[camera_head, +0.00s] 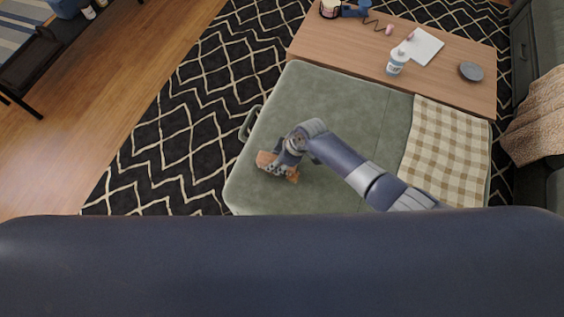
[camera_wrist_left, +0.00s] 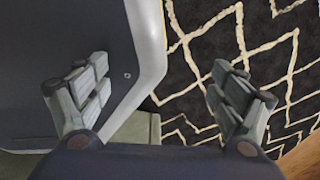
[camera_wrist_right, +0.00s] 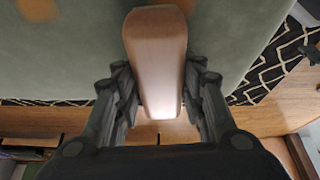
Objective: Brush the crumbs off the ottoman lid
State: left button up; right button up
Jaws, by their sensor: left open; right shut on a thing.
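The ottoman lid (camera_head: 335,95) is a green padded top in the middle of the head view. My right gripper (camera_head: 281,164) is over its near left part, shut on a brown wooden brush (camera_head: 292,176). In the right wrist view, the brush (camera_wrist_right: 155,50) sits between the fingers, over the green lid (camera_wrist_right: 80,60). A blurred orange-brown patch (camera_wrist_right: 38,9) shows on the lid there; I cannot tell if it is crumbs. No crumbs can be made out in the head view. My left gripper (camera_wrist_left: 165,95) is open and empty in the left wrist view, outside the head view.
A checked blanket (camera_head: 445,150) covers the lid's right side. A loop handle (camera_head: 248,124) sticks out at its left edge. The patterned rug (camera_head: 190,120) at left is clear.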

aim_at(262, 155)
jog(key=shift+w+a+f+b, duration=0.1)
jog(key=shift+w+a+b, duration=0.1)
jog(key=shift+a, duration=0.2)
jog(key=shift+w+a+f+b, duration=0.1)
jog(key=shift+w+a+b, duration=0.1)
jog(key=shift+a, duration=0.2)
jog(key=shift+a+r, duration=0.1)
jog(key=shift+a, duration=0.15)
jog(key=shift+w+a+b, duration=0.3)
jog(key=shift+a+b, duration=0.25)
jog(key=shift+a, duration=0.2)
jog(key=shift+w+a+b, duration=0.4)
jog(key=shift+a, duration=0.35)
pick_arm(q)
jog(key=d+f, duration=0.2)
jog(key=f, duration=0.1)
jog(key=shift+s, duration=0.15)
pick_arm(e)
jog(key=shift+r, duration=0.1)
